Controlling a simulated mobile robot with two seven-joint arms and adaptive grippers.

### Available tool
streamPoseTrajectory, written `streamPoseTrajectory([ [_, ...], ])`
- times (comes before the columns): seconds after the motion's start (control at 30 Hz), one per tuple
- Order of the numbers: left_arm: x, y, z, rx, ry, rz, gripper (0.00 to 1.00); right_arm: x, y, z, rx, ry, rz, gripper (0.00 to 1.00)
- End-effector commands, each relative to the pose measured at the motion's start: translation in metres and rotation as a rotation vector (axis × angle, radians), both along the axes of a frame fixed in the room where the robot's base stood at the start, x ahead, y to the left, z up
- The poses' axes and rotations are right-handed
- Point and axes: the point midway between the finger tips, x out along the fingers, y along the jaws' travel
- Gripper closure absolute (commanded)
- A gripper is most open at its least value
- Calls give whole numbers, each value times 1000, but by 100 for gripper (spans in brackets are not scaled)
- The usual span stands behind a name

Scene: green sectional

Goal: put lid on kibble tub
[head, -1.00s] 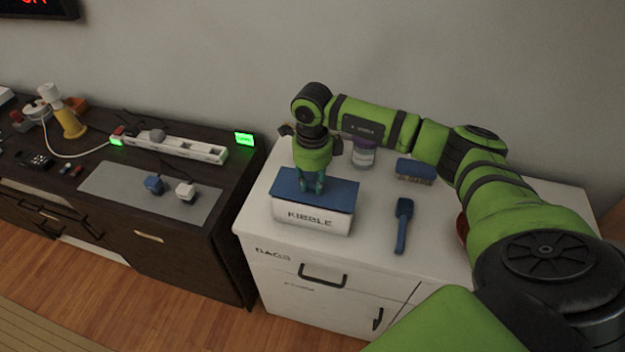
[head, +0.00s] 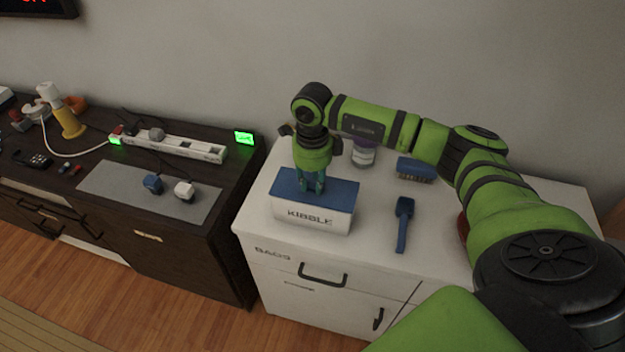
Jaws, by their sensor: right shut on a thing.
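The white kibble tub (head: 310,216), marked KIBBLE, stands on the white cabinet near its left side. The blue lid (head: 340,191) lies flat over the top of the tub and lines up with its rim; I cannot tell whether it is pressed fully down. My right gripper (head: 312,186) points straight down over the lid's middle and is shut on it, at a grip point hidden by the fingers. My left gripper is not in view.
On the white cabinet (head: 270,236) are a blue scoop (head: 403,222), a blue brush (head: 414,168) and a purple-topped jar (head: 363,153) behind my arm. A red item is partly hidden at right. A dark cabinet with a power strip (head: 170,147) stands left.

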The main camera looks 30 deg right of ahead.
Motion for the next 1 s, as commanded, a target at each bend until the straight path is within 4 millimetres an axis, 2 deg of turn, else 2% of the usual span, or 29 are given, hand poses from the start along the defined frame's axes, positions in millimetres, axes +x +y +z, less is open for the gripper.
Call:
streamPoseTrajectory([
  [0.97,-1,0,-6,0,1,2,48,0,0,-4,0,0,0,100],
  [1.0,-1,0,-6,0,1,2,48,0,0,-4,0,0,0,66],
])
